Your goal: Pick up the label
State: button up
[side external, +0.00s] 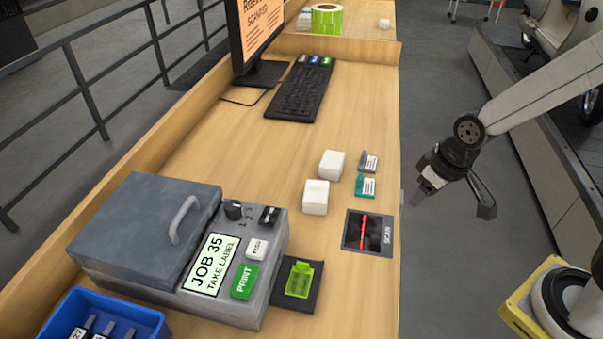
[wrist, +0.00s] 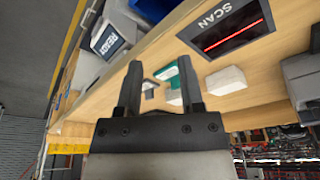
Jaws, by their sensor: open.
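A bright green label (side external: 299,280) lies on a small black tray (side external: 313,298) at the right front of the grey label printer. The printer (side external: 262,285) has a screen (side external: 211,265) reading "JOB 35 TAKE LABEL" and a green PRINT button (side external: 244,282). My gripper (side external: 455,197) hangs beyond the bench's right edge, up and right of the label and well apart from it. It is open and empty. In the wrist view, its two spread fingers (wrist: 160,68) stand in front of the bench; I cannot make out the label there.
A scan window (side external: 368,232) with a red line lies near the bench edge. Two white blocks (side external: 332,165) and grey and teal tags (side external: 366,186) sit behind it. A keyboard (side external: 300,93), monitor (side external: 258,35) and blue bin (side external: 150,322) are also on the bench.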

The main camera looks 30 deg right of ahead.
aim_at(303, 263)
jog(key=a+n, duration=0.1)
jog(key=a, duration=0.2)
jog(key=w+a+n, duration=0.1)
jog(key=a, duration=0.2)
jog(key=w+a+r+n+y, duration=0.1)
jog(key=a, duration=0.2)
jog(key=shift+a+r+n, duration=0.1)
jog(key=shift+a+n, duration=0.2)
jog(key=shift+a, duration=0.1)
jog(key=s+a+r+n+y, duration=0.1)
jog(key=a+n, duration=0.3)
jog(key=a, duration=0.8)
jog(key=shift+s+a+r+y, duration=0.15)
jog(key=shift+s+a+y, duration=0.25)
jog(key=shift+s+y, duration=0.1)
jog(key=shift+w, duration=0.1)
jog(key=shift+x, duration=1.25)
jog(key=shift+t, duration=0.3)
jog(key=shift+x, duration=2.6)
grip_shut()
